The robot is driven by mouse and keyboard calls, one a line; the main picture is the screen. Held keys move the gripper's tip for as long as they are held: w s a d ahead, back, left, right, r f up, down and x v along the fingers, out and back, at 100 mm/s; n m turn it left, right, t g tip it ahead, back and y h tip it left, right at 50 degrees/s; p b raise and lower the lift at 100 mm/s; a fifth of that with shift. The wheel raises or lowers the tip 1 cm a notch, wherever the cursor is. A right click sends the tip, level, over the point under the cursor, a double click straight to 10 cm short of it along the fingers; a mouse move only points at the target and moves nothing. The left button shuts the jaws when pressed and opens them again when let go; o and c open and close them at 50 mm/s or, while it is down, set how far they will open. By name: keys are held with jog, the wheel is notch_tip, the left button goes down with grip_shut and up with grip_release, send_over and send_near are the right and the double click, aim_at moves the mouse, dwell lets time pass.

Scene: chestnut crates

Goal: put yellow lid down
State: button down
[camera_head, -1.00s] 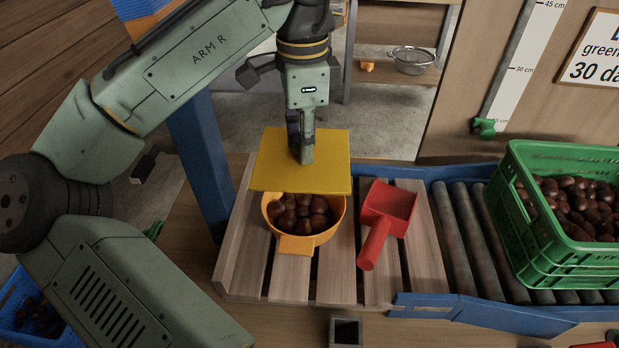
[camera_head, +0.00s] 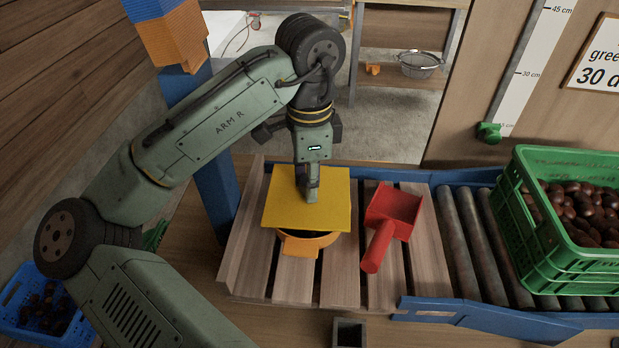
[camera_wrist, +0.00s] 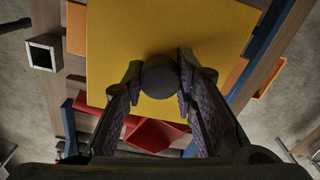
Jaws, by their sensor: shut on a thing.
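The yellow lid (camera_head: 327,206) is a flat square plate. It lies over the orange bowl (camera_head: 305,246), whose front rim and handle show below the lid's near edge. The chestnuts in the bowl are hidden under the lid. My gripper (camera_head: 308,192) points down and is shut on the lid's knob. In the wrist view the lid (camera_wrist: 200,30) fills the upper middle, and my gripper's fingers (camera_wrist: 160,85) are closed on its dark round knob (camera_wrist: 160,77). I cannot tell whether the lid rests fully on the rim.
A red scoop (camera_head: 380,243) lies on the wooden slats right of the bowl. A green crate (camera_head: 560,255) of chestnuts stands on the roller conveyor (camera_head: 462,240) at the right. A blue crate (camera_head: 30,325) is at lower left. A small grey square tube (camera_head: 349,333) is at the front.

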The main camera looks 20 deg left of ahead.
jog(key=shift+f, duration=0.5)
jog(key=c, duration=1.3)
grip_release()
jog(key=shift+r, duration=0.15)
notch_tip(320, 180, up, 13)
